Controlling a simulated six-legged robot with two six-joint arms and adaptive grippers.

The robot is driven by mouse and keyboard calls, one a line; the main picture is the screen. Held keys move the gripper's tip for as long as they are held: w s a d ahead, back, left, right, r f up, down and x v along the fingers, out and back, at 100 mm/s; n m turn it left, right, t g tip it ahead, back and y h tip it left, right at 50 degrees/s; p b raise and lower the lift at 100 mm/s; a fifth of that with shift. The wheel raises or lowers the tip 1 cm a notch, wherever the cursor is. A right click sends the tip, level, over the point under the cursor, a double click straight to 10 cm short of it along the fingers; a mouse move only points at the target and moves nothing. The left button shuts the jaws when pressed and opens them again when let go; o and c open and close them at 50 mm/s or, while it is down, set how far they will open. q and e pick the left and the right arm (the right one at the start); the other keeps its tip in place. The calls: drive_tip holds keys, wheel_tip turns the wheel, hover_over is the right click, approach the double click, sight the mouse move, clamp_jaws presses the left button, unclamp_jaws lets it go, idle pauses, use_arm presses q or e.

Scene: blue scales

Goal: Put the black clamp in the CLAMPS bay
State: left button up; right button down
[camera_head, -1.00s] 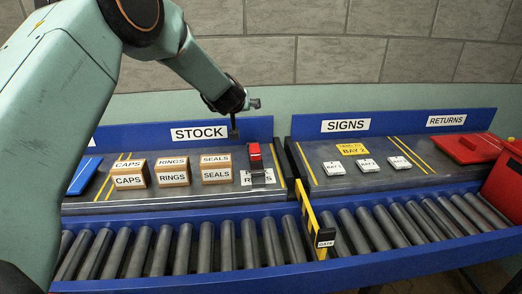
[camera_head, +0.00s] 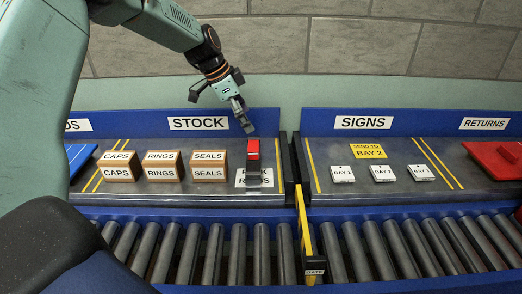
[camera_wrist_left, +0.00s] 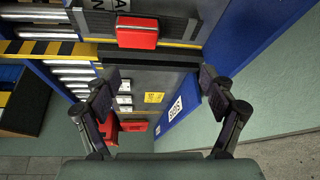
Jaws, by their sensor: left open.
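I cannot make out a black clamp or a bay marked CLAMPS in either view. My left gripper (camera_head: 240,110) hangs above the right part of the STOCK station (camera_head: 198,123), just above and left of a red block (camera_head: 253,147). It is open with nothing between its fingers, and the wrist view shows the parted fingers (camera_wrist_left: 161,78). The red block sits at the back of a dark strip over a white label, and it also shows in the wrist view (camera_wrist_left: 137,32), beyond the fingers. My right gripper is out of view.
CAPS (camera_head: 118,166), RINGS (camera_head: 162,166) and SEALS (camera_head: 208,166) boxes stand left on the STOCK top. The SIGNS station (camera_head: 363,122) holds white BAY tiles (camera_head: 382,173). A RETURNS area (camera_head: 484,124) is far right. A roller conveyor (camera_head: 263,245) with a yellow gate (camera_head: 306,235) runs in front.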

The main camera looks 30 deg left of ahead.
sight(252, 147)
use_arm(q)
drive_tip(key=f, duration=0.1)
drive_tip(key=s+f+m, duration=0.1)
drive_tip(key=s+f+m+g, duration=0.1)
drive_tip(key=shift+s+d+f+h, duration=0.1)
drive_tip(key=shift+d+h, duration=0.2)
drive_tip(key=shift+d, duration=0.4)
drive_tip(key=shift+d+f+b, duration=0.2)
drive_tip(key=shift+f+b, duration=0.15)
drive_tip(key=f, duration=0.2)
drive_tip(key=w+f, duration=0.1)
drive_tip(key=f, duration=0.1)
drive_tip(key=shift+d+f+b, duration=0.2)
drive_tip(key=shift+f+b, duration=0.05)
drive_tip(key=shift+b, duration=0.1)
drive_tip(key=shift+d+r, duration=0.2)
drive_tip(key=shift+d, duration=0.05)
drive_tip(key=shift+s, duration=0.1)
drive_tip(key=shift+c, duration=0.5)
drive_tip(key=shift+a+f, duration=0.1)
drive_tip(key=shift+a, duration=0.1)
drive_tip(key=c, duration=0.5)
drive_tip(key=shift+d, duration=0.2)
drive_tip(key=c, duration=0.5)
drive_tip(key=shift+a, duration=0.15)
drive_tip(key=c, duration=0.4)
drive_tip(key=shift+o, duration=0.2)
wheel_tip(252, 147, up, 9)
